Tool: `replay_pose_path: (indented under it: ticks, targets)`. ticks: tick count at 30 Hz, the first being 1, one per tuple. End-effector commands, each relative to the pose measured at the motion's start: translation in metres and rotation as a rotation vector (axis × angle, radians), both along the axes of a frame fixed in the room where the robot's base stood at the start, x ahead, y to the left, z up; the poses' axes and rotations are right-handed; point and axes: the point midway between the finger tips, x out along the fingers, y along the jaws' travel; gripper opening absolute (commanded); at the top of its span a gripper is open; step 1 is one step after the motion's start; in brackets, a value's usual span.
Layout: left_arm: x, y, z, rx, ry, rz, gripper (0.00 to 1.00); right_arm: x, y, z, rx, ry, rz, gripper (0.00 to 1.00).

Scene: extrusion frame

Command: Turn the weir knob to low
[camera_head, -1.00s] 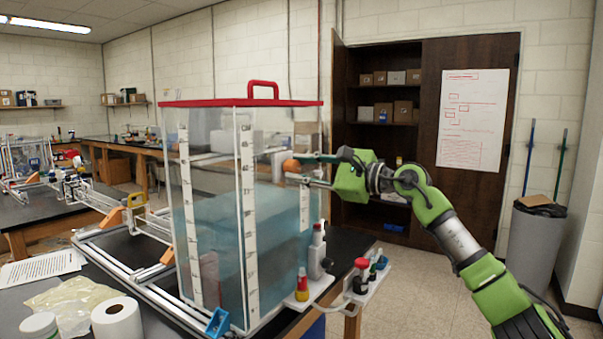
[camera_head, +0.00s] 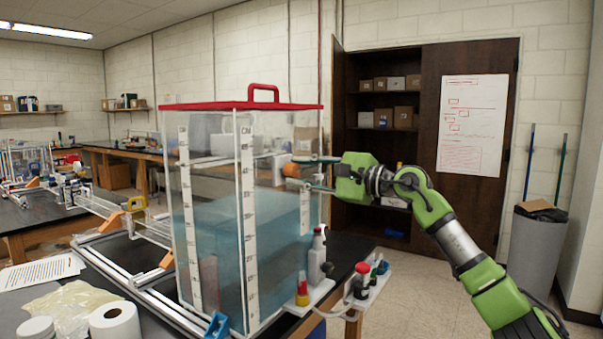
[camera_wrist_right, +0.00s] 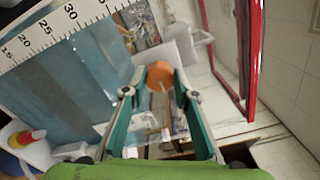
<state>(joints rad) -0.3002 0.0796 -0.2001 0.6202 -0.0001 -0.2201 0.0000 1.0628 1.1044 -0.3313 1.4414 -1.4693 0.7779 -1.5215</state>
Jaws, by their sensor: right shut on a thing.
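The weir knob (camera_head: 290,170) is orange and round, on the right side of the clear water tank (camera_head: 215,240). In the right wrist view the knob (camera_wrist_right: 158,70) sits between the fingertips, with its round face showing. My right gripper (camera_head: 300,173) reaches in from the right, one finger above the knob and one below. It is shut on the knob. The knob's mounting and any low or high marks are hidden or too small to read. My left gripper is not in view.
The tank has a red lid (camera_head: 240,104) with a handle, and its red rim runs close to the gripper in the wrist view. Bottles (camera_head: 317,256) stand on a small shelf below the gripper. A bin (camera_head: 536,250) stands at the far right.

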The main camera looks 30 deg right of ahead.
Motion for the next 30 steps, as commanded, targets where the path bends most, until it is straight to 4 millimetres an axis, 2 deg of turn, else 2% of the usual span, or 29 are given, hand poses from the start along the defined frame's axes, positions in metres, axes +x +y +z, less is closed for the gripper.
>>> replay_pose_path:
  ticks: [1, 2, 3, 4, 17, 27, 30]
  targets:
    - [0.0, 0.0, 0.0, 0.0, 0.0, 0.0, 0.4, 0.001, 0.001, -0.003, -0.004, 0.006, 0.001, 0.05]
    - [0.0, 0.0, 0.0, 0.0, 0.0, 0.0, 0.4, 0.001, 0.001, -0.003, -0.004, 0.006, 0.001, 0.29]
    - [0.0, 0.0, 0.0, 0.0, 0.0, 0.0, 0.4, 0.001, 0.001, -0.003, -0.004, 0.006, 0.001, 0.4]
    - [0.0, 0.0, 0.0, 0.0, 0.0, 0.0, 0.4, 0.001, 0.001, -0.003, -0.004, 0.006, 0.001, 0.44]
    - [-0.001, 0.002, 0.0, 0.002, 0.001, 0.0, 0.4, -0.005, -0.003, -0.001, 0.0, 0.002, -0.001, 0.44]
    - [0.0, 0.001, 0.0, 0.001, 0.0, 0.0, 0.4, -0.049, -0.021, -0.003, -0.005, 0.007, -0.003, 0.44]
    - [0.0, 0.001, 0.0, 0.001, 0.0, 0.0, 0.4, -0.056, -0.025, -0.004, -0.002, 0.007, -0.003, 0.44]
